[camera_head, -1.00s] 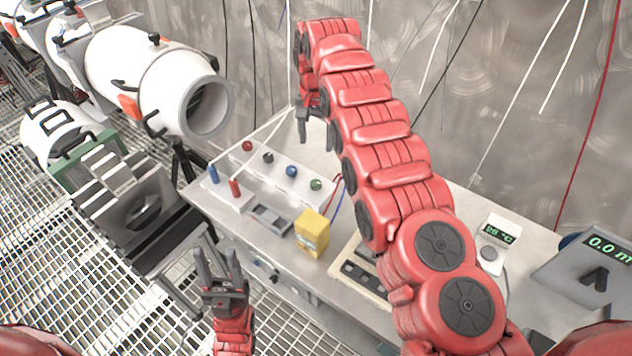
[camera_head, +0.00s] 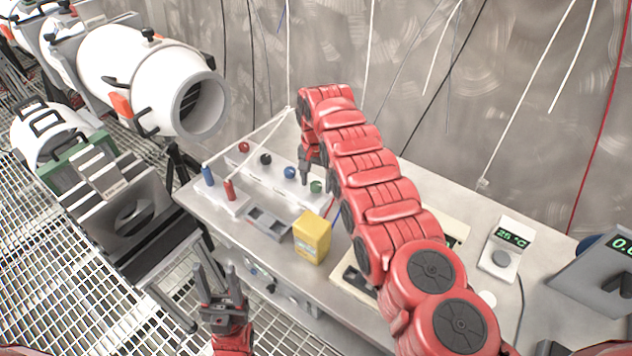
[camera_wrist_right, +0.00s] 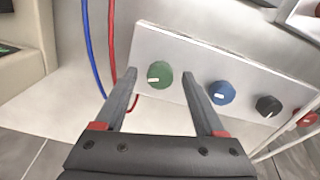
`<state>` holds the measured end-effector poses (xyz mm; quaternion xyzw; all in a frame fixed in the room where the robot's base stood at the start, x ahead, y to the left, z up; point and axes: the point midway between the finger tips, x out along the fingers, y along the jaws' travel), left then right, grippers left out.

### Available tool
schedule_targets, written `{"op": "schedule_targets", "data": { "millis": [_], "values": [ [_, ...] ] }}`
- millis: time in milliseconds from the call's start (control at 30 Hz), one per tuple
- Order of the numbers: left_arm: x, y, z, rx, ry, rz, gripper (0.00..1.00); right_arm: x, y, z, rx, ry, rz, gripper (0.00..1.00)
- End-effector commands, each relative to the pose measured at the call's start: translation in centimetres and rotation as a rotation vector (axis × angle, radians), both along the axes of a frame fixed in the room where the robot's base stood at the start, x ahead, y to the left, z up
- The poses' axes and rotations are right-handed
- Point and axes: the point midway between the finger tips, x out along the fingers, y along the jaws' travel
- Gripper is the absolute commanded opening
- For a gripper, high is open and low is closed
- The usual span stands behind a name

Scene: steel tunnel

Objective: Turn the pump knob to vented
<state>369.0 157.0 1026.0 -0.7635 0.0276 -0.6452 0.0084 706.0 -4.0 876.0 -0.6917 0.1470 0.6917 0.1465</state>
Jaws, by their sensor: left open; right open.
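A white panel (camera_wrist_right: 180,45) carries a row of knobs: green (camera_head: 316,186), blue (camera_head: 290,172), black (camera_head: 265,159) and red (camera_head: 244,147). I cannot read which one is the pump knob. My right gripper (camera_head: 306,180) is open, close to the panel between the blue and green knobs as seen from the head. In the right wrist view the green knob (camera_wrist_right: 160,74) appears between the open fingers, its pale mark pointing left; contact cannot be told. The blue knob (camera_wrist_right: 221,92) is just right of the right finger. My left gripper (camera_head: 218,288) is open and empty in front of the bench.
A temperature display (camera_head: 504,245) stands right. Red and blue wires (camera_wrist_right: 112,45) run beside the panel.

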Motion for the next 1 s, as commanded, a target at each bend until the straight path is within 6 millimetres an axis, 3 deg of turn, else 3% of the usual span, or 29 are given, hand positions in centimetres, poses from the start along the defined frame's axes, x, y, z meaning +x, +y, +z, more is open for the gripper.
{"op": "schedule_targets", "data": {
  "millis": [167,533,1000],
  "values": [
    [0.0,0.0,0.06,0.0,0.0,0.0,0.5,0.0,0.01,0.09,0.0,0.0,0.0,0.68],
    [0.0,0.0,0.05,0.0,0.0,0.0,0.5,-0.01,0.0,0.08,0.0,0.0,0.0,0.02],
    [0.0,0.01,-0.52,0.0,0.0,0.0,0.5,0.04,0.02,-0.08,0.001,0.0,0.072,0.0]
  ]
}}
